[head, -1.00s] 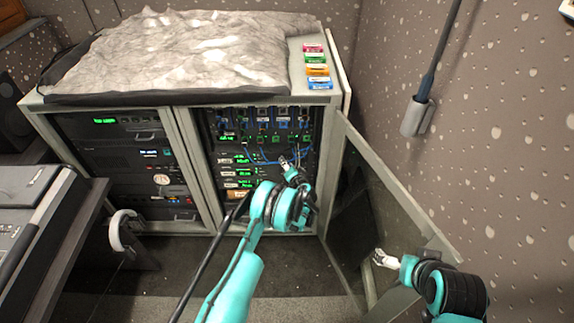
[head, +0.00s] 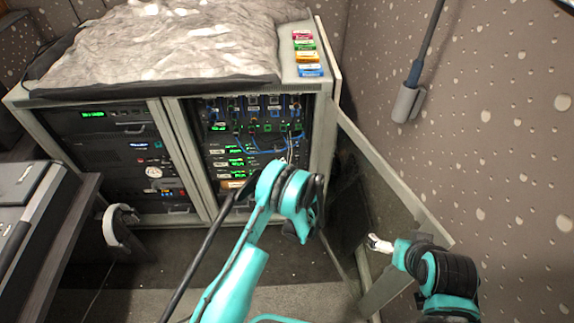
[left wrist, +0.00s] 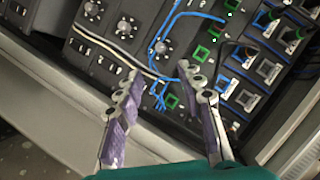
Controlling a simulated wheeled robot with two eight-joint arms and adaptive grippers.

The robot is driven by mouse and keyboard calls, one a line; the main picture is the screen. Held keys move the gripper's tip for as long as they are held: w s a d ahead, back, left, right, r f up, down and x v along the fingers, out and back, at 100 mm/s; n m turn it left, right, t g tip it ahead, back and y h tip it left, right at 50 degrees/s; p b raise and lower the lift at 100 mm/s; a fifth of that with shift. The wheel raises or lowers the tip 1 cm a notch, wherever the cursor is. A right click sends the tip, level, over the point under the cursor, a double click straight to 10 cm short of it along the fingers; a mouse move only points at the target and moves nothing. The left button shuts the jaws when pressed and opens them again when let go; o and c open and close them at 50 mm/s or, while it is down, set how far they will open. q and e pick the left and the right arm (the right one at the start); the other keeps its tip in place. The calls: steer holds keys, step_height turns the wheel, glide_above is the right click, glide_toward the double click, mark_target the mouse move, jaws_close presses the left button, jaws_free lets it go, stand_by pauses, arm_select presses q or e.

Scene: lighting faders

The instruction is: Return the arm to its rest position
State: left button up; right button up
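My left gripper (left wrist: 160,80) is open in the left wrist view, with its two purple-grey fingers well apart. Nothing is clasped between them; the rack panel with blue and pale cables shows behind. In the head view the left arm (head: 232,285) reaches up the middle in front of the equipment rack (head: 225,172), and its wrist hides most of the left gripper. My right gripper (head: 379,243) is at the lower right, in front of the open cabinet door. It is too small to tell whether its fingers are apart.
The cabinet door (head: 395,190) stands open on the right, close to the right arm. A desk with a console (head: 25,185) is at the left. Blue cables (head: 262,142) hang across the rack front. Dark floor lies open below the cabinet.

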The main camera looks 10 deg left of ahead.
stand_by(0.3)
arm_select(q)
step_height(320, 180, up, 14)
steer(key=s+a+n+g+h, duration=0.1)
steer(key=s+a+g, duration=0.1)
steer(key=s+a, duration=0.1)
steer(key=s+a+r+n+g+h, duration=0.1)
steer(key=s+r+g+h, duration=0.1)
steer(key=s+r, duration=0.7)
steer(key=s+d+r+n+h, duration=0.1)
steer(key=s+h, duration=0.1)
steer(key=s, duration=1.1)
steer(key=s+d+r+g+h, duration=0.1)
steer(key=s+d+h, duration=0.1)
steer(key=s, duration=1.1)
steer(key=shift+r+n+h, duration=0.3)
steer(key=shift+r+n, duration=0.1)
